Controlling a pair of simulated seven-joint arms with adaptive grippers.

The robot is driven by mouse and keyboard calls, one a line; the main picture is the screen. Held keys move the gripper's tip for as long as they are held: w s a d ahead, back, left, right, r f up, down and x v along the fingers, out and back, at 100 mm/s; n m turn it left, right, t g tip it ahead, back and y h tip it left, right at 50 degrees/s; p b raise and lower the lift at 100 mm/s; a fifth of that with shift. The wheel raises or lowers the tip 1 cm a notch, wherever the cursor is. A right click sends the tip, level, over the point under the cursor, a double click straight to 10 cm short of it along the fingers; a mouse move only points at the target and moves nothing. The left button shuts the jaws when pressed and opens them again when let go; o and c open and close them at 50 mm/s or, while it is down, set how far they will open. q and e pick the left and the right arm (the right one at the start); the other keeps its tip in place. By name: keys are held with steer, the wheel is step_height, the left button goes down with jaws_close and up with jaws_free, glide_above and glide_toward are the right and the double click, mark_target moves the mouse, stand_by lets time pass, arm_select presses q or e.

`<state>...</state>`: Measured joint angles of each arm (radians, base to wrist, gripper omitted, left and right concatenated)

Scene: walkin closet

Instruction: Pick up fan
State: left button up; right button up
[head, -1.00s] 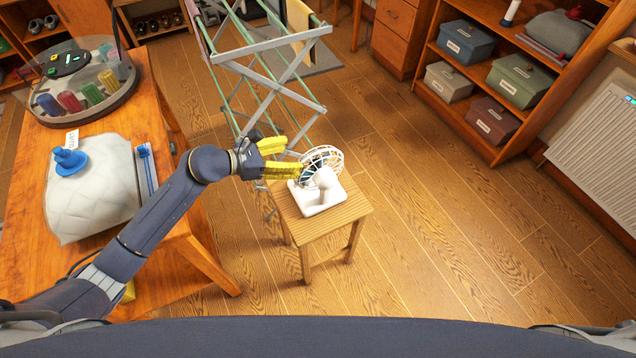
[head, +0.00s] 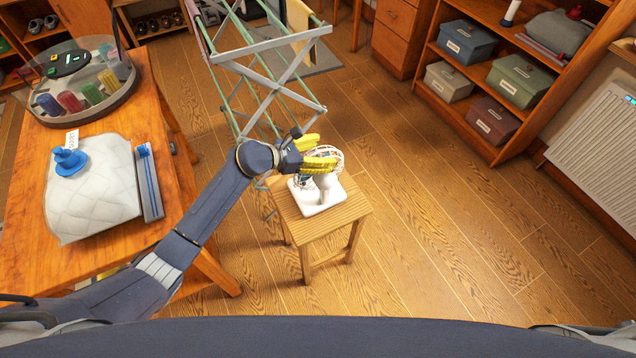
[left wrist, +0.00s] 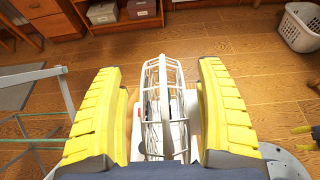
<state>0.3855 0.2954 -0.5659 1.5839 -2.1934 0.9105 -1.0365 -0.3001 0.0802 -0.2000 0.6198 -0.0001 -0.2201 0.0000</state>
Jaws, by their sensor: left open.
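The white fan (head: 322,189) stands upright on a small slatted wooden stool (head: 345,213). Its round wire cage and square base show in the head view, with part of the cage hidden behind my left gripper (head: 320,152). In the left wrist view the fan's cage (left wrist: 163,105) is seen edge-on between the two yellow fingers of my left gripper (left wrist: 165,100). The gripper is open, one finger on each side of the cage, with gaps visible on both sides.
A folding drying rack (head: 275,75) stands just behind the stool. At left is a wooden table (head: 165,135) with a quilted cloth (head: 95,195). Shelves with boxes (head: 465,42) are at right. The floor right of the stool is clear.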

arm_select(q)
steer(key=shift+x, duration=1.1)
steer(key=shift+c, duration=0.4)
steer(key=c, duration=1.5)
steer(key=shift+r, duration=0.1)
jaws_close()
